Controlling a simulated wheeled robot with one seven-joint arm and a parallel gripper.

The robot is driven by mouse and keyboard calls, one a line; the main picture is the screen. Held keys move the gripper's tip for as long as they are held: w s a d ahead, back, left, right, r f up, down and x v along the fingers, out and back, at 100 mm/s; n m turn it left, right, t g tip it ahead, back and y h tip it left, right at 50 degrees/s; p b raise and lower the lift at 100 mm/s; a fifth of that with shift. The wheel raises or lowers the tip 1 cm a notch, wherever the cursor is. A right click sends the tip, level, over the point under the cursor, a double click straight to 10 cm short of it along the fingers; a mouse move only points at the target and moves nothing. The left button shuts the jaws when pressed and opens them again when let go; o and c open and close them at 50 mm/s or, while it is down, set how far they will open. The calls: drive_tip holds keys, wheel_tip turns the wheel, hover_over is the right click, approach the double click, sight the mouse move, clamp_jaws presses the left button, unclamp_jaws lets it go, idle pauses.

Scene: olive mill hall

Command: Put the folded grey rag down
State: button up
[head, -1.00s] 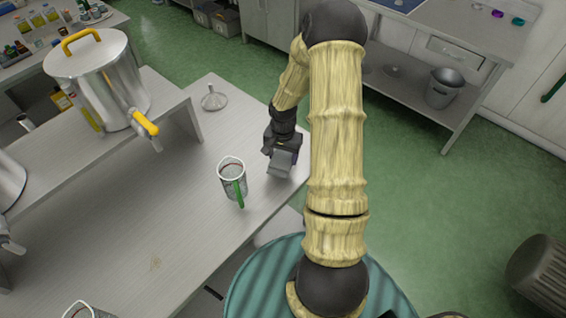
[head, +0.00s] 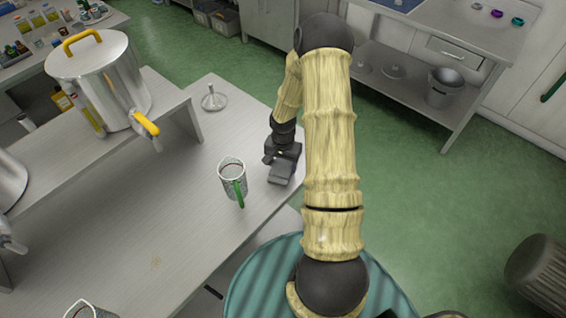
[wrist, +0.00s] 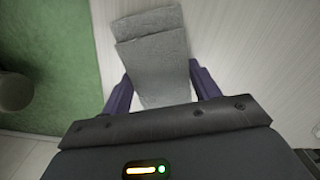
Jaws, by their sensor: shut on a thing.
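The folded grey rag (wrist: 152,48) is between the purple fingers of my gripper (wrist: 161,88) in the wrist view. My gripper is shut on it, and the rag sticks out ahead of the fingertips in flat layers. In the head view, my gripper (head: 282,164) is near the right edge of the pale table, and the rag (head: 280,174) shows only as a small grey patch beneath it. The rag is over the tabletop. I cannot tell whether it touches the surface.
A measuring jug (head: 232,180) with a green handle stands close to the left of my gripper. A steel pot (head: 100,85) with a yellow-handled tap stands on a raised shelf. The front of the table (head: 130,235) has clear room.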

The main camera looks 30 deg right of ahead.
sight(283, 165)
drive_tip(key=o, duration=1)
drive_tip(key=shift+f, duration=0.1)
wheel_tip(283, 165, up, 12)
drive_tip(key=shift+r+b, duration=0.15)
drive_tip(key=shift+b, duration=0.6)
drive_tip(key=s+a+r+n+t, duration=0.1)
drive_tip(key=s+a+r+n, duration=0.2)
drive_tip(key=s+a, duration=0.1)
drive_tip(key=s+a+r+n, duration=0.3)
drive_tip(key=s+a+r, duration=0.1)
drive_tip(key=a, duration=0.1)
drive_tip(key=s+a+r+n+t, duration=0.1)
drive_tip(key=s+a+r+n, duration=0.2)
drive_tip(key=s+a, duration=0.1)
drive_tip(key=shift+s+a+r+n+t, duration=0.15)
drive_tip(key=shift+s+a+n+t, duration=0.15)
drive_tip(key=shift+s+a, duration=0.15)
